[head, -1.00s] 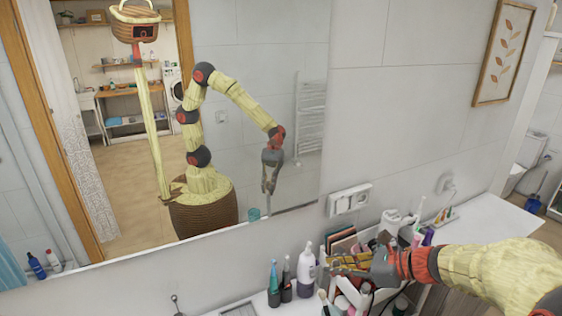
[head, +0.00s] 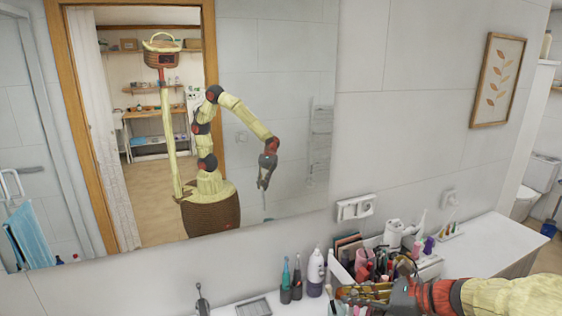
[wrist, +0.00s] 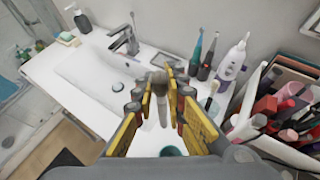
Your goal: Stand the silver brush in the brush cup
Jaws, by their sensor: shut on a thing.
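The brush has a grey-brown bristle head and a pale metallic handle between the fingers. I cannot make out the brush in the head view. A pale teal round shape (wrist: 170,151) shows below the fingers in the wrist view, partly hidden by the gripper body. I cannot tell whether it is the brush cup.
A sink (wrist: 95,78) and faucet (wrist: 124,40) lie ahead in the wrist view. A mirror (head: 270,60) covers the wall.

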